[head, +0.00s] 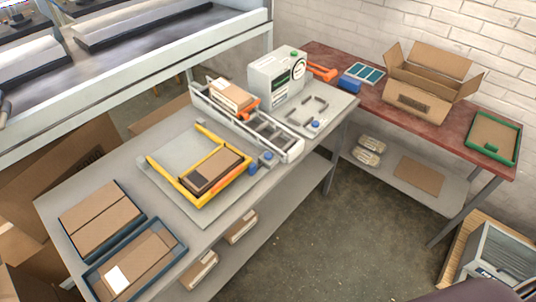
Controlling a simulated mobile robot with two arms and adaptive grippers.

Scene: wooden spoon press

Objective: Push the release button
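A white press-like machine (278,78) stands at the far end of the grey workbench, with a round dark-rimmed face on its side. A small green button (294,54) sits on its top. A blue button (315,124) sits on the flat plate in front of the machine. Two more blue knobs or buttons, one (253,168) and another (267,156), sit beside the yellow-framed fixture (180,172). I cannot tell from labels which one is the release button. Neither of my grippers is in view.
A white conveyor-like rail (265,132) with an orange clamp crosses the bench. Two blue trays with cardboard, one (140,213), lie at the near left. A red-brown table (345,66) at the back right holds an open cardboard box (425,90) and a green tray (494,138).

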